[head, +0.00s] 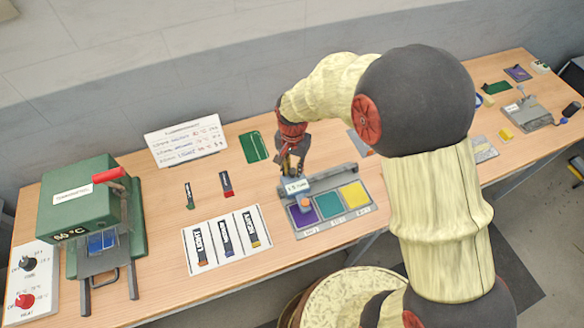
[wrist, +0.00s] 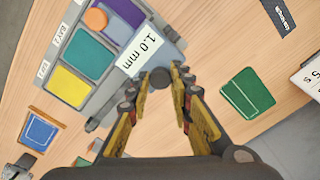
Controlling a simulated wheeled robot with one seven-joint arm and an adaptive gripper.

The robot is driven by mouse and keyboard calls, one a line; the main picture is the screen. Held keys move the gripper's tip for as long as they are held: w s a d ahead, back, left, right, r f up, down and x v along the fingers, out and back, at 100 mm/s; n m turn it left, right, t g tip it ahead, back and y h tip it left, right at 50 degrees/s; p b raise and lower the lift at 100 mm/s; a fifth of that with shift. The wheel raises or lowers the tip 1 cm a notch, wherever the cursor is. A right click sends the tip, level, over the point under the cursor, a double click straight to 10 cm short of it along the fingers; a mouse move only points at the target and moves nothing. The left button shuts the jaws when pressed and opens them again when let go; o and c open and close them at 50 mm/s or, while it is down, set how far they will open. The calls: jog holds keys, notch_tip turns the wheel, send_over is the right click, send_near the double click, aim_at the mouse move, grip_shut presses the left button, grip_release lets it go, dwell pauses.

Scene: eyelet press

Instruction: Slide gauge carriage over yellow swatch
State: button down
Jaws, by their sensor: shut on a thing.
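The gauge carriage (head: 296,186) is a grey-blue block with a white label, which reads "1.0 mm" in the wrist view (wrist: 140,52). It sits at the left end of the gauge tray (head: 338,220), and its orange tip (head: 305,203) is over the purple swatch (head: 302,217). The teal swatch (head: 329,205) is in the middle and the yellow swatch (head: 355,194) is at the right end, both uncovered. My gripper (wrist: 162,80) is shut on the carriage's dark round knob at its rear. In the head view my gripper (head: 291,168) is just behind the carriage.
A grey rail (head: 340,172) runs along the tray's back. A green card (head: 254,147) lies behind, left of my gripper. A white board with labelled strips (head: 228,240) lies left of the tray. A green press (head: 80,205) stands far left. More items lie at the right.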

jog(key=w+d, duration=0.2)
jog(key=d, duration=0.7)
jog(key=w+d, duration=0.3)
jog(key=d, duration=0.6)
jog(key=shift+w+d, duration=0.15)
jog(key=shift+w, duration=0.1)
jog(key=shift+r, duration=0.1)
jog(key=c, duration=2.1)
grip_release()
jog(key=o, duration=0.3)
jog(key=shift+d, duration=0.2)
jog(key=shift+o, duration=1.1)
jog(key=shift+a, duration=0.1)
notch_tip(320, 180, up, 12)
